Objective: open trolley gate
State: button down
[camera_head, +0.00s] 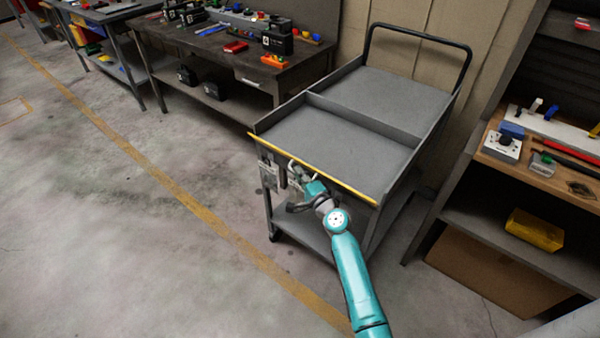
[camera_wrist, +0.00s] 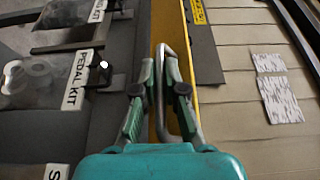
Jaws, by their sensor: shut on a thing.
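The grey trolley (camera_head: 408,95) stands in the middle right of the head view, with a black push handle at its far end. Its gate, at the near end, has a yellow top edge (camera_head: 320,172) and looks upright and closed. In the wrist view the yellow edge (camera_wrist: 159,35) runs up the picture. My gripper (camera_head: 296,168) is at the outer face of the gate, just below the yellow edge. In the wrist view my gripper (camera_wrist: 165,80) is shut on a bent metal handle (camera_wrist: 176,52). The fingers hide part of the handle.
A dark workbench (camera_head: 220,55) with tools stands behind left. A shelf (camera_head: 485,220) with a yellow bin (camera_head: 534,230) stands close on the right. The trolley trays look empty. The floor (camera_head: 130,220) left of the trolley is clear. Labelled pockets (camera_wrist: 78,92) show in the wrist view.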

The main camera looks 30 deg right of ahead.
jog(key=shift+d+f+n+t+y, duration=0.1)
jog(key=shift+f+n+t+y, duration=0.4)
jog(key=shift+n, duration=1.05)
jog(key=shift+d+f+n+t+y, duration=0.15)
jog(key=shift+f+n+t, duration=0.6)
jog(key=shift+n, duration=0.85)
jog(key=shift+a+f+n+t+y, duration=0.1)
jog(key=shift+f+n+t+y, duration=0.25)
jog(key=shift+f+n, duration=0.85)
jog(key=shift+r+n, duration=0.25)
jog(key=shift+n, duration=0.3)
jog(key=c, duration=1.5)
grip_release()
jog(key=v, duration=1.2)
jog(key=shift+c, duration=0.2)
